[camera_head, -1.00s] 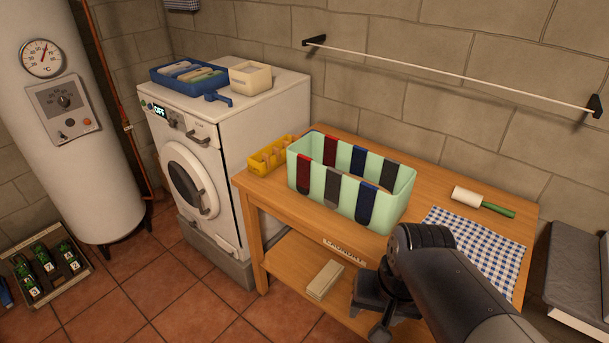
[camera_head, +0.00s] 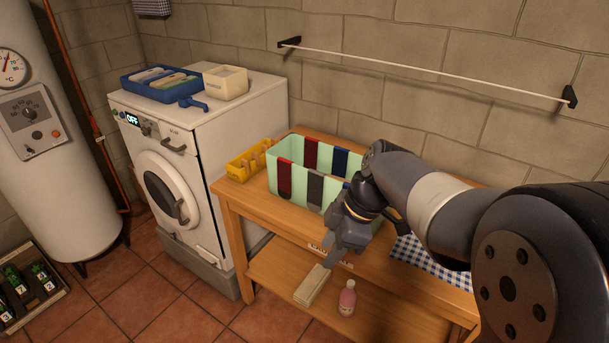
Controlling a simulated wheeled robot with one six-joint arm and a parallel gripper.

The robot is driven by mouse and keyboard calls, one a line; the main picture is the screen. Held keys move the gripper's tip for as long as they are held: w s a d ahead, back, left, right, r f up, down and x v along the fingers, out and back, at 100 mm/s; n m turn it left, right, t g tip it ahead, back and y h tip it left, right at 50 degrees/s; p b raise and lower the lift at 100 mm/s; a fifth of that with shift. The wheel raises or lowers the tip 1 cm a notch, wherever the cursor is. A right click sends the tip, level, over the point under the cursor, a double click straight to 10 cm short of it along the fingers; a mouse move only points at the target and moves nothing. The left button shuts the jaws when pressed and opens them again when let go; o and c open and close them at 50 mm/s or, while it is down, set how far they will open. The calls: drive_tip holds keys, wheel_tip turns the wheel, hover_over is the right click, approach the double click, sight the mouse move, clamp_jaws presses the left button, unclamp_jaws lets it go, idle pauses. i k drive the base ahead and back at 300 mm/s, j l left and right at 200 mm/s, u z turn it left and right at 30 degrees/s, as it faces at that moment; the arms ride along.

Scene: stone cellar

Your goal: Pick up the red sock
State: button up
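A mint-green bin (camera_head: 362,158) stands on the wooden table with socks hanging over its rims. A red sock (camera_head: 285,180) hangs over the near side at the left; another, darker red sock (camera_head: 311,153) hangs at the far side. A grey sock (camera_head: 315,188) hangs on the near side, right of the first red one. A blue sock (camera_head: 340,161) hangs on the far side. My gripper (camera_head: 337,255) is in front of the bin's right part, pointing down, apart from the red socks. Its finger gap is not clear. My arm hides the bin's right end.
A yellow basket (camera_head: 249,160) stands left of the bin. A washing machine (camera_head: 230,125) is at the left. A checked cloth (camera_head: 425,262) lies on the table (camera_head: 245,200). A pink bottle (camera_head: 347,298) and a pale block (camera_head: 312,286) are on the lower shelf. A drying rod (camera_head: 430,70) spans the wall.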

sight(284, 166)
drive_tip(key=i+j+z, duration=0.2)
drive_tip(key=z, duration=0.15)
drive_tip(key=i+j+z, duration=0.15)
drive_tip(key=j+z, duration=0.2)
drive_tip(key=i+j+z, duration=0.15)
drive_tip(key=j+z, duration=0.15)
drive_tip(key=i+j, duration=0.15)
drive_tip(key=j, duration=0.3)
drive_tip(key=i+j+z, duration=0.1)
drive_tip(key=j, duration=0.35)
drive_tip(key=i+j, duration=0.1)
drive_tip(key=j, duration=0.35)
